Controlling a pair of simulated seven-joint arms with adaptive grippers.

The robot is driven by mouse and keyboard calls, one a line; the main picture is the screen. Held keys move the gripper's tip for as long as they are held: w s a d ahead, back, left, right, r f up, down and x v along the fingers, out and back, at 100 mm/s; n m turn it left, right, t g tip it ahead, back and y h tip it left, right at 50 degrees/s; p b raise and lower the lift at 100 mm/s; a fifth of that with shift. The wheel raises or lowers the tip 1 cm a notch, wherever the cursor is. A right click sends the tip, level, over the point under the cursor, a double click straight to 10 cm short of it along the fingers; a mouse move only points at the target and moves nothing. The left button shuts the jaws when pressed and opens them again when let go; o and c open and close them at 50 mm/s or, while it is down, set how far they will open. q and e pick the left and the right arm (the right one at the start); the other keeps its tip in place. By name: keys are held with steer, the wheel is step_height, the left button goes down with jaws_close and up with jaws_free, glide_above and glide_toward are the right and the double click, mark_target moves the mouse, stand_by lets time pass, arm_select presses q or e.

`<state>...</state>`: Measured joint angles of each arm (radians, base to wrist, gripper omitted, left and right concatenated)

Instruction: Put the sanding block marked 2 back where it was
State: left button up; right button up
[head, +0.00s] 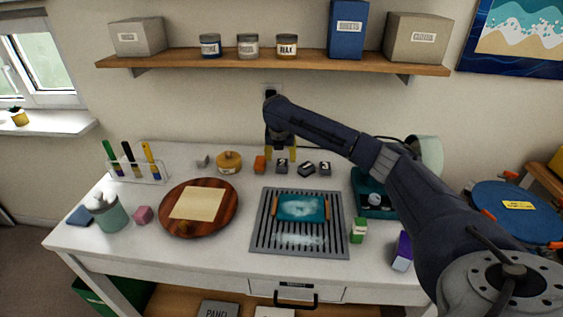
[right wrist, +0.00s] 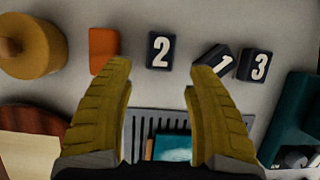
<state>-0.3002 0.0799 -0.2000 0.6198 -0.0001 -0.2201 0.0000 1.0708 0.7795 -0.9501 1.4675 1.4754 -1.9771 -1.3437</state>
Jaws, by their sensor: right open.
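The sanding block marked 2 (head: 282,166) stands on the white table behind the slatted rack; in the right wrist view (right wrist: 160,51) it lies ahead of the fingertips, roughly midway between them. The block marked 1 (right wrist: 214,60) sits turned beside the block marked 3 (right wrist: 254,65), both right of it. In the head view the block marked 1 (head: 306,168) and the block marked 3 (head: 324,168) show too. My right gripper (right wrist: 158,75) has yellow fingers spread wide with nothing between them; it is above the back of the table (head: 280,152). My left gripper is not in view.
An orange block (right wrist: 103,50) and a round yellow-brown lidded pot (right wrist: 32,46) stand left of the 2 block. The slatted rack (head: 258,245) holds a teal panel (head: 301,207). A round wooden board (head: 228,213) is left. A shelf (head: 270,66) hangs above.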

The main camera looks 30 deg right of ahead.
steer(key=shift+v, duration=2.4)
